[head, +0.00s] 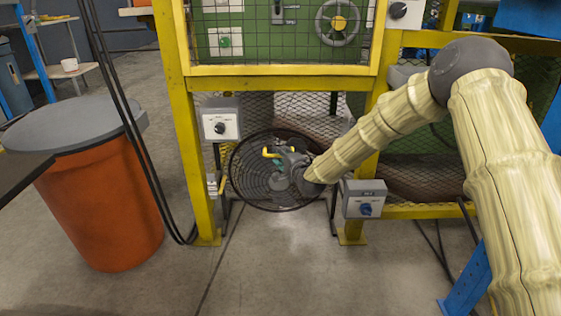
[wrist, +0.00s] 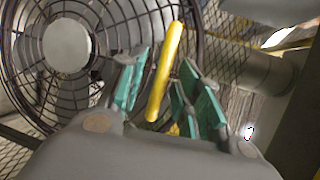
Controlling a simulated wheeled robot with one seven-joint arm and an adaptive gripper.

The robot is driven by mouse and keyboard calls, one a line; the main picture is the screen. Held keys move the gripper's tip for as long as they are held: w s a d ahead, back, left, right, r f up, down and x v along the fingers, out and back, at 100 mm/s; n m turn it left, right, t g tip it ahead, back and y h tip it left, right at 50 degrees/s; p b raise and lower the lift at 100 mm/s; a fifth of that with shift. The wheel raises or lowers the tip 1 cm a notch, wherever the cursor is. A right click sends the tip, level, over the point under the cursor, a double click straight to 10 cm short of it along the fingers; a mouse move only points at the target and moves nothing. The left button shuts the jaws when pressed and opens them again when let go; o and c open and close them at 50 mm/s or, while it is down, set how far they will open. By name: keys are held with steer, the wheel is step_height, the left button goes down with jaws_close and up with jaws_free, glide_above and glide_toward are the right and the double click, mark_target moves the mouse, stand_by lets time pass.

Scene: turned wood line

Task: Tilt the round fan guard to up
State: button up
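The round fan guard (head: 247,184) is a black wire cage low in the opening of the yellow frame, its face turned towards me. In the wrist view the guard (wrist: 95,92) fills the upper left, with a pale round hub. A yellow handle (wrist: 167,70) stands out near the guard's right edge; it also shows in the head view (head: 267,153). My gripper (head: 277,160) is in front of the guard. In the wrist view its teal-padded fingers (wrist: 163,62) are apart, with the handle between them and a gap visible. Contact with the handle is not clear. My gripper hides part of the guard.
Yellow posts (head: 190,150) flank the fan. A grey switch box (head: 219,124) is at upper left, and another (head: 364,199) sits close below my forearm. An orange bin (head: 100,205) stands at left near hanging black cables. The floor in front is clear.

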steer(key=shift+w+a, duration=0.2)
steer(key=shift+w, duration=0.15)
jaws_close()
